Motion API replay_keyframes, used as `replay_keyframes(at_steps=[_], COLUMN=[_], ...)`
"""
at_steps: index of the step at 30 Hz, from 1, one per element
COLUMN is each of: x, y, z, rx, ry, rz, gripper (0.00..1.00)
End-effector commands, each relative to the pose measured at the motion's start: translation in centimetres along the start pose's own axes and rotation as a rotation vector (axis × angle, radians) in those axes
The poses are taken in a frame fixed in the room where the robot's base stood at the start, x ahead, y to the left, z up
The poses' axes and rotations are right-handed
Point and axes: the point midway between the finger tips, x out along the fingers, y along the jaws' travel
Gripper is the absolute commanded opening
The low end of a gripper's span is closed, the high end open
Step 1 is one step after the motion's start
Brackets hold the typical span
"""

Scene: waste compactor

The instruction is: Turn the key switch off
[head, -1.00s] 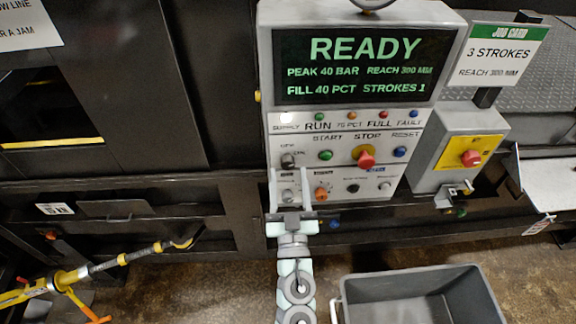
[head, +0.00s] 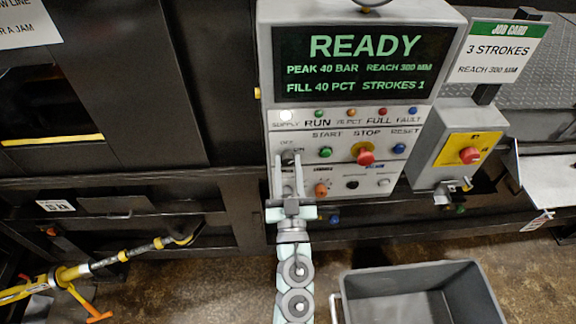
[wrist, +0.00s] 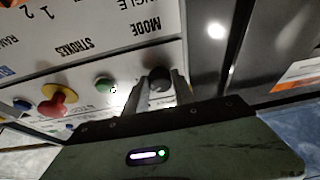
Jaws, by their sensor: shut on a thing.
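The key switch (head: 290,158) is a small dark knob at the left of the grey control panel, beside small OFF and ON lettering. My gripper (head: 288,156) reaches up to it from below, with one finger on each side. In the wrist view the dark knob (wrist: 160,80) sits between the two grey fingertips (wrist: 159,84), which are shut on it. The exact angle of the key is hard to tell because the fingers partly cover it.
Close by are the green start button (head: 325,152), red stop button (head: 365,154) and an orange knob (head: 321,190). The white supply lamp (head: 286,116) is lit and the screen (head: 355,63) reads READY. A grey bin (head: 412,271) stands below.

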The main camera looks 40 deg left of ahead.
Motion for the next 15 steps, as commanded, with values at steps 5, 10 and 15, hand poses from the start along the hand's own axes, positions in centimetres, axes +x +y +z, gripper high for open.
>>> replay_keyframes(at_steps=[5, 10, 15], x=[0.0, 0.01, 0.01], y=[-0.03, -0.04, 0.01], z=[-0.01, -0.02, -0.02], rx=[0.0, 0.0, -0.012], ry=[0.0, 0.0, 0.0], rz=[-0.001, -0.001, -0.006], gripper=[0.01, 0.0, 0.0])
